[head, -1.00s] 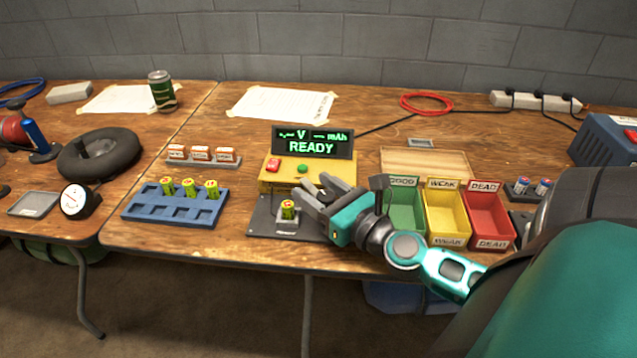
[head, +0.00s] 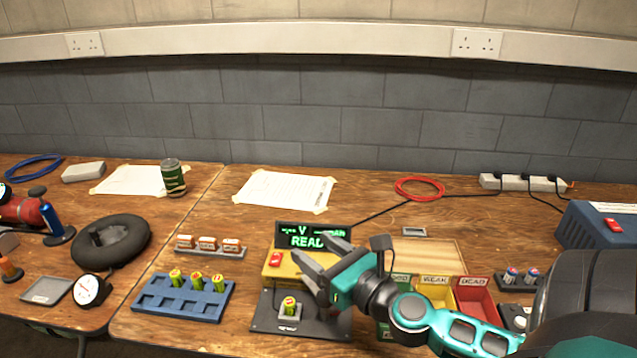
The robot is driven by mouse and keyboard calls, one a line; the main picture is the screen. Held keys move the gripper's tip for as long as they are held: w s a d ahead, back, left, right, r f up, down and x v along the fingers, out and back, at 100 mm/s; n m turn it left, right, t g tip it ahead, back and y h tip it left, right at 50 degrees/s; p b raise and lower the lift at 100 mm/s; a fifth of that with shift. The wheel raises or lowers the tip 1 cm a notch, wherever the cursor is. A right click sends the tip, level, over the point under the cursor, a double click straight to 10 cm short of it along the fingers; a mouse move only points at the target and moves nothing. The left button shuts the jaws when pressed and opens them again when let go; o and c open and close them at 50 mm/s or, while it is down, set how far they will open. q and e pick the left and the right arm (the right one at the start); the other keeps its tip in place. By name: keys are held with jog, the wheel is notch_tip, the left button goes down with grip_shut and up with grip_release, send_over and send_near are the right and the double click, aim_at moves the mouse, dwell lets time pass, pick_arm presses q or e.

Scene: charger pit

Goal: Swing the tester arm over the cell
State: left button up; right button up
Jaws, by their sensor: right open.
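The yellow tester (head: 285,268) stands on the bench with a red button and a dark display (head: 300,236) with green text, partly covered by my right gripper. In front of it a cell (head: 289,306) with a yellow-green wrap stands upright in a small holder on the dark tester base (head: 268,318). My right gripper (head: 317,265) is open, its fingers pointing left over the tester's right part, up and to the right of the cell. I cannot make out the tester arm; it may be behind my gripper. My left gripper is not in view.
A blue rack (head: 155,301) with several cells is left of the tester. Yellow (head: 436,293) and red (head: 474,299) bins, plus a partly hidden green one, stand to the right behind my right arm. A white-labelled row (head: 209,245) sits behind the rack.

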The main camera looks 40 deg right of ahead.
notch_tip(320, 180, up, 10)
jog(key=p, duration=0.5)
jog(key=shift+f, duration=0.1)
